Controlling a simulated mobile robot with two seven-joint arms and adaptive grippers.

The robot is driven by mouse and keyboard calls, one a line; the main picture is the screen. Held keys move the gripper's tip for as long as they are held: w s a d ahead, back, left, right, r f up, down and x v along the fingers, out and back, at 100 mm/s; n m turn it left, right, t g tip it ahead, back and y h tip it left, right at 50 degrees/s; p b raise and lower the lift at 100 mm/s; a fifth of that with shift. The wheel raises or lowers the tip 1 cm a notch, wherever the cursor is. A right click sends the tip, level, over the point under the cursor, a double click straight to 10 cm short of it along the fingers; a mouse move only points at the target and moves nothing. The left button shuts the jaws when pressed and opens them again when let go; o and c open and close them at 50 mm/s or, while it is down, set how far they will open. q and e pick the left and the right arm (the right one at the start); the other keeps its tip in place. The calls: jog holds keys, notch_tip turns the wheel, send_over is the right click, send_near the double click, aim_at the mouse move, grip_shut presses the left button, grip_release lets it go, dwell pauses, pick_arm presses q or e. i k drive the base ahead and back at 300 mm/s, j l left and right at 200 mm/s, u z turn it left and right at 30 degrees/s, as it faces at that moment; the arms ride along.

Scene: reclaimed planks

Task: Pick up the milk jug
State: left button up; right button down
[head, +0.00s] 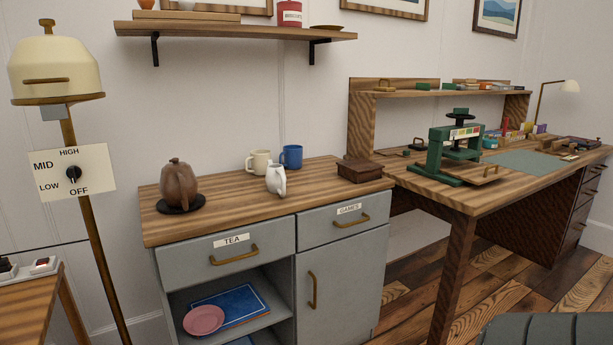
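Neither of my grippers shows in the head view.
A dark wooden box (359,171) stands to the right on the cabinet top. A shelf (240,34) hangs above. A lamp with a switch plate (73,173) stands at the left. A workbench (460,194) with a green press (456,150) adjoins on the right.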

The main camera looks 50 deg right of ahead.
aim_at(275, 178)
jog(key=z, duration=1.35)
